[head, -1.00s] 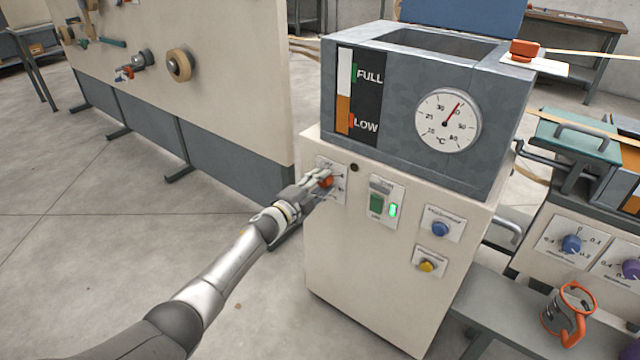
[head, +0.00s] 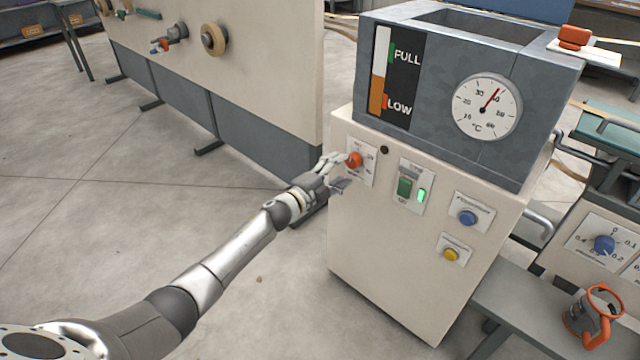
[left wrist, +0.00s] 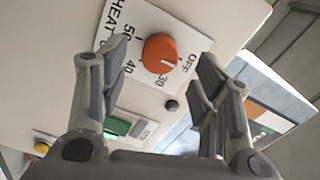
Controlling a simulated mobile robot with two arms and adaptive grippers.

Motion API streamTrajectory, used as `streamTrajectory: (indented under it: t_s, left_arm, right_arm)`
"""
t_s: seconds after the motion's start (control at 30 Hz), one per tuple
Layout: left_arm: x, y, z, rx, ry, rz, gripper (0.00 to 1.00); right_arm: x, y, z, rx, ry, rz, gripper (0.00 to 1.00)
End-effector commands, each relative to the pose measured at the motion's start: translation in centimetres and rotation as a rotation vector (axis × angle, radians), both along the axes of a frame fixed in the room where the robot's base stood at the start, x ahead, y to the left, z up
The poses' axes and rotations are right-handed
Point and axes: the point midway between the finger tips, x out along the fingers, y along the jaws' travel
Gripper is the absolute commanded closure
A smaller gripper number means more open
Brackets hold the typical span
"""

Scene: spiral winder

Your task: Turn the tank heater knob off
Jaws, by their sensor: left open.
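The tank heater knob is a round orange-red knob (head: 354,160) on a white plate (head: 361,172) on the cream cabinet front. In the left wrist view the knob (left wrist: 160,53) shows OFF, 30, 40 and 50 marks around it. A short white mark on the knob points toward the OFF and 30 side; I cannot tell exactly which. My left gripper (head: 338,174) is open just in front of and left of the knob. In the left wrist view its fingers (left wrist: 160,85) stand apart, with the knob between and beyond them, apparently untouched. My right gripper is out of view.
A green lit switch (head: 404,187), a blue knob (head: 467,218) and a yellow button (head: 451,255) sit right of the heater knob. The grey tank (head: 440,125) with a dial gauge (head: 487,106) stands above.

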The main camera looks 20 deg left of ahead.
Motion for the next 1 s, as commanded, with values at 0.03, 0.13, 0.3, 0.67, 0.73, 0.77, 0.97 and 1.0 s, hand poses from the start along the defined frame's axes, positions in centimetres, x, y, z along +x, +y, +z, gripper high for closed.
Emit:
streamTrajectory:
  t_s: [0.03,0.13,0.3,0.67,0.73,0.77,0.97,1.0]
  left_arm:
    - [-0.8,0.2,-0.1,0.002,0.001,-0.002,0.42]
    - [-2.4,0.9,-0.1,0.001,0.002,-0.002,0.42]
    - [-4.9,1.7,-0.1,0.000,0.001,-0.002,0.42]
    - [-7.3,2.6,0.0,-0.001,0.000,-0.001,0.42]
    - [-7.3,2.6,0.0,-0.001,0.000,-0.001,0.42]
    - [-7.3,2.6,0.0,-0.001,0.000,-0.001,0.42]
    - [-7.3,2.6,0.0,-0.002,0.001,0.000,0.42]
    - [-7.3,2.6,0.0,-0.002,0.000,-0.001,0.42]
  right_arm:
    - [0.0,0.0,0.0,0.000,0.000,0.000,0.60]
    - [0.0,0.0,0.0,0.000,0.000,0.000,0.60]
    - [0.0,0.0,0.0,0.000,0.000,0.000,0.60]
    - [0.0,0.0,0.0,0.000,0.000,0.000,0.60]
    - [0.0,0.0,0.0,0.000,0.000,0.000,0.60]
    - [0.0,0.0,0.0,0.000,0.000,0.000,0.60]
    - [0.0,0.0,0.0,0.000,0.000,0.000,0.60]
    - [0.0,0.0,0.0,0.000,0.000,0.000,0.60]
